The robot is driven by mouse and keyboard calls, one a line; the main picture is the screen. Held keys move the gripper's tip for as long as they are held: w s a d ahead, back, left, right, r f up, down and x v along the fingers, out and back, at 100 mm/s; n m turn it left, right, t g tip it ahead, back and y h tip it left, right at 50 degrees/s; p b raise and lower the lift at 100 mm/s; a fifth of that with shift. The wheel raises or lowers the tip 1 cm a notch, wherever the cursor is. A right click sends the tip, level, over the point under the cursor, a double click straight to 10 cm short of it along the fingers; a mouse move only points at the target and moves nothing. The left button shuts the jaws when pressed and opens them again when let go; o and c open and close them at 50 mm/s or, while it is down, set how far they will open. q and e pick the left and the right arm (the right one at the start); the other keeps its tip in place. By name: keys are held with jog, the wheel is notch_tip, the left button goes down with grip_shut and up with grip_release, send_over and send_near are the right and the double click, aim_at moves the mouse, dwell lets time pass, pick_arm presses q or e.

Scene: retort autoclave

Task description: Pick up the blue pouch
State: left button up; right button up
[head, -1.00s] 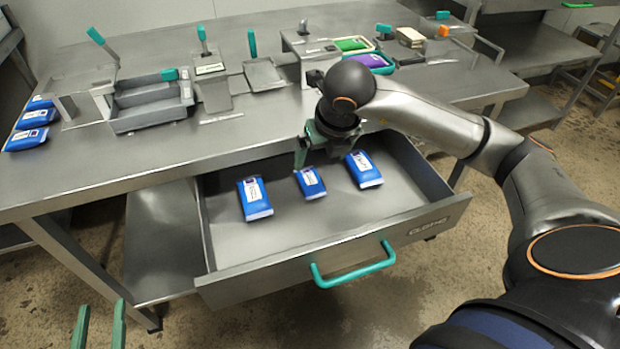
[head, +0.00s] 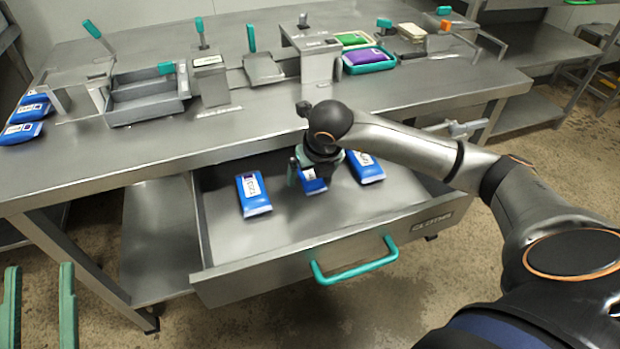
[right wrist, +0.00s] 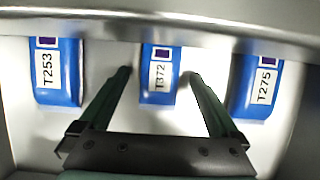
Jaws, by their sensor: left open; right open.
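Three blue pouches lie in the open drawer. In the head view the left pouch (head: 253,194) and the right pouch (head: 366,167) lie clear, while the middle pouch (head: 313,184) is partly hidden by my right gripper (head: 311,182). In the right wrist view the left pouch is labelled T253 (right wrist: 57,72), the middle one T372 (right wrist: 159,72) and the right one T275 (right wrist: 256,80). There my right gripper (right wrist: 157,76) is open, with one finger on each side of the middle pouch and gaps between. My left gripper (head: 39,290) is open and empty at the lower left.
The steel drawer (head: 335,248) with a green handle (head: 355,268) is pulled out under the steel table (head: 120,165). More blue pouches (head: 22,132) lie at the table's left edge. A grey divided tray (head: 147,100) and a purple pouch in a green tray (head: 369,58) stand on the table.

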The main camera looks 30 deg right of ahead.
jog(key=shift+c, duration=0.4)
jog(key=c, duration=1.4)
jog(key=shift+r, duration=0.1)
